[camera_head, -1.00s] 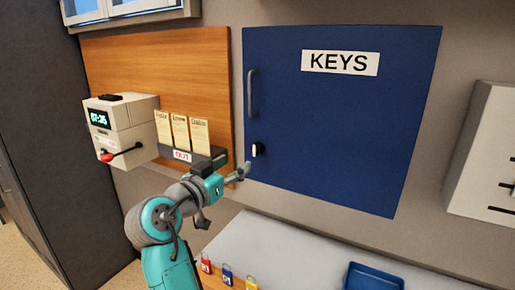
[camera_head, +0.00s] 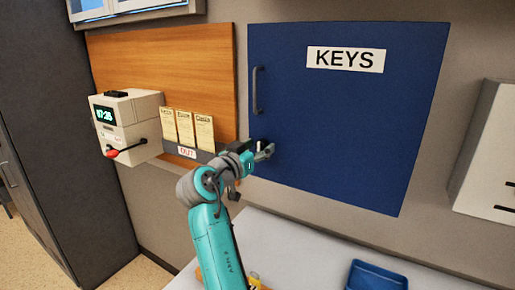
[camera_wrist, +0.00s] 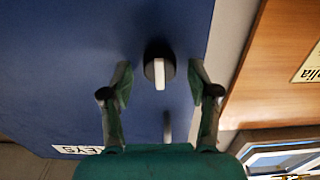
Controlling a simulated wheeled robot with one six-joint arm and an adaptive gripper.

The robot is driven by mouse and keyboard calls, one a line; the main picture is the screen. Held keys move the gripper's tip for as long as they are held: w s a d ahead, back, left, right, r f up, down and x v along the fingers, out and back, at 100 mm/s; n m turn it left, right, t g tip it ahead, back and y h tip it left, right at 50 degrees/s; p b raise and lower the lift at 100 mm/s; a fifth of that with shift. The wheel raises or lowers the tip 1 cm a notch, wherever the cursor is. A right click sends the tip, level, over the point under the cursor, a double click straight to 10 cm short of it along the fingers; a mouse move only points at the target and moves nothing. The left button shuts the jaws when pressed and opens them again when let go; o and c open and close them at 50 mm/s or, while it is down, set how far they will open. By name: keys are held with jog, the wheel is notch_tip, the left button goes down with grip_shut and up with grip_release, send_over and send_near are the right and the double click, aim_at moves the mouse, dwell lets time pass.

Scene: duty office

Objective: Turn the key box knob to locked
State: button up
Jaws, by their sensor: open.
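The blue key box (camera_head: 350,120) hangs on the wall with a "KEYS" label. Its knob (camera_wrist: 158,66) is a dark round one with a white pointer bar, which stands upright in the wrist view. My gripper (camera_wrist: 160,78) is open, with one finger on each side of the knob and a visible gap to it on both sides. Whether the fingertips reach the knob's depth I cannot tell. In the head view my gripper (camera_head: 264,152) is at the box's lower left, and the knob is mostly hidden behind it.
A grey door handle (camera_head: 257,90) is above the knob. Left of the box are a wooden board (camera_head: 165,70), cards in an "OUT" holder (camera_head: 188,152) and a white clock device (camera_head: 127,122). A blue tray (camera_head: 376,276) lies on the counter (camera_head: 300,245) below.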

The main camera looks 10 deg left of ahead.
jog(key=c, duration=1.2)
jog(key=shift+o, duration=0.2)
jog(key=shift+n, duration=0.3)
jog(key=n, duration=0.3)
jog(key=shift+n, duration=0.3)
jog(key=n, duration=0.4)
jog(key=shift+a+n, duration=0.1)
jog(key=shift+n, duration=0.2)
jog(key=n, duration=0.4)
jog(key=shift+f+n, duration=0.1)
jog(key=shift+n, duration=0.2)
jog(key=shift+a+n, duration=0.1)
jog(key=shift+n, duration=2.2)
jog(key=shift+f, duration=0.1)
